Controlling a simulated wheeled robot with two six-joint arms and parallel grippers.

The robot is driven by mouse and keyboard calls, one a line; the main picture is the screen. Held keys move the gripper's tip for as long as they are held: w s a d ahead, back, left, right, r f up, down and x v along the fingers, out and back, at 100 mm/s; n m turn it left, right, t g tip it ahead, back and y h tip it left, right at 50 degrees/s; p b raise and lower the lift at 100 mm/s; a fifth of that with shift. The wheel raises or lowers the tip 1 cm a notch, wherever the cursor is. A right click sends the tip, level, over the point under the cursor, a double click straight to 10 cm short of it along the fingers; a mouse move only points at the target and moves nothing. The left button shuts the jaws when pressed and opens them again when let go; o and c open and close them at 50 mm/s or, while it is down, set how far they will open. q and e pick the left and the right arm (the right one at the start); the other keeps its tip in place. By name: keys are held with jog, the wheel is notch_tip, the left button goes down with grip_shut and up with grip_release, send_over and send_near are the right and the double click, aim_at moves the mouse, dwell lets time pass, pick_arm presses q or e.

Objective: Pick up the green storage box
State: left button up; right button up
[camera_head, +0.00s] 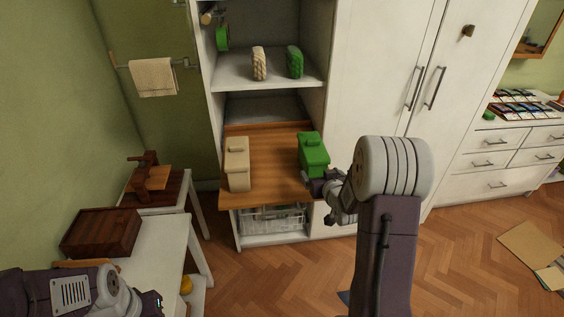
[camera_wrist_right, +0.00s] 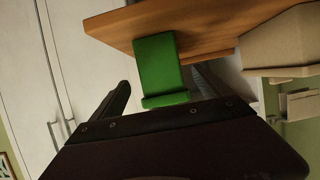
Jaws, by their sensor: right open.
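The green storage box (camera_head: 313,152) stands upright on the wooden shelf board, near its right front edge. My right gripper (camera_head: 314,185) is at the front of the box, just past the board's edge. In the right wrist view the box (camera_wrist_right: 160,62) lies ahead, between the spread dark fingers of my right gripper (camera_wrist_right: 162,82). The jaws are open, and I cannot tell whether a finger touches the box. My left arm shows at the bottom left of the head view, but its gripper fingers do not show.
A beige box (camera_head: 238,165) stands on the same wooden board (camera_head: 270,160), left of the green one. A shelf above holds a beige item (camera_head: 259,63) and a green item (camera_head: 294,62). White cabinet doors (camera_head: 385,75) are to the right. A clear bin (camera_head: 270,218) sits below.

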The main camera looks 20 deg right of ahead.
aim_at(319, 171)
jog(key=shift+w+d, duration=0.1)
jog(key=x, duration=0.3)
jog(key=shift+w+f, duration=0.1)
jog(key=shift+f, duration=0.05)
jog(key=x, duration=0.5)
jog(key=shift+w+f, duration=0.1)
jog(key=shift+f, duration=0.2)
jog(key=shift+r, duration=0.1)
jog(key=shift+c, duration=0.3)
jog(key=c, duration=1.4)
